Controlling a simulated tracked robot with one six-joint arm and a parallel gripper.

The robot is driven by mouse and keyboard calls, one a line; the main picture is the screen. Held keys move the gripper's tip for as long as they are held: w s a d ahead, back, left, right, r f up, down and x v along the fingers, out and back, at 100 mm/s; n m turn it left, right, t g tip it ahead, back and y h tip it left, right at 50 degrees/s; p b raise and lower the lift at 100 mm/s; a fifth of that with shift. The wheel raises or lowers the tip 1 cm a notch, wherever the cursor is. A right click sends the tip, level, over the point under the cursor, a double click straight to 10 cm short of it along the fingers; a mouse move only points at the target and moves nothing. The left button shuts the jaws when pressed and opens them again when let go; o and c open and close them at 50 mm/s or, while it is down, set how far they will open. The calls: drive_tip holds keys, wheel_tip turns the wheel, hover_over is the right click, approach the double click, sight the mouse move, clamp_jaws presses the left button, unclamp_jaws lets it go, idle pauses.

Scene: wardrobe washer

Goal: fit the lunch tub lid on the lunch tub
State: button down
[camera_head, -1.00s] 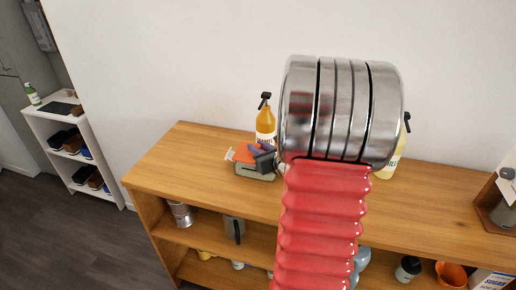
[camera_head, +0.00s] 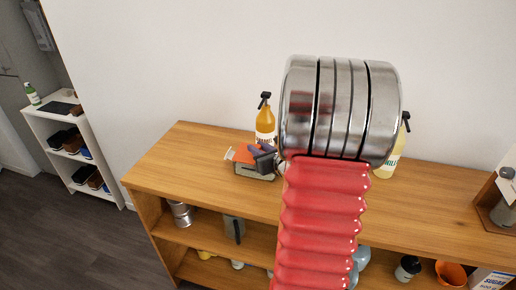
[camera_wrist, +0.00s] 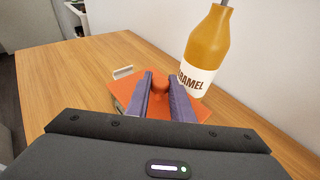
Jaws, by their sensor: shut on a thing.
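The lunch tub lid (camera_wrist: 188,109) is a flat orange-red lid with a round knob in its middle. My gripper (camera_wrist: 160,90) is shut on the lid's knob, with one purple finger on each side of it. The lunch tub (camera_head: 257,175) is pale, with a tab (camera_wrist: 123,72) showing beyond the lid in the wrist view. In the head view the lid (camera_head: 242,154) lies over the tub, turned or shifted a little against it. Whether it sits flush is hidden by my fingers and wrist.
A caramel bottle (camera_wrist: 207,50) stands close behind the tub, to the right in the wrist view. Another pump bottle (camera_head: 390,160) stands farther right, partly behind my arm. The wooden shelf top (camera_head: 180,155) is clear to the left.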

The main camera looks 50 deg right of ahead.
drive_tip(key=shift+f, duration=0.25)
drive_tip(key=c, duration=1.2)
unclamp_jaws()
drive_tip(key=shift+o, duration=0.2)
drive_tip(key=shift+s, duration=0.1)
drive_tip(key=v, duration=1.3)
drive_tip(key=shift+s, duration=0.3)
drive_tip(key=shift+a, duration=0.1)
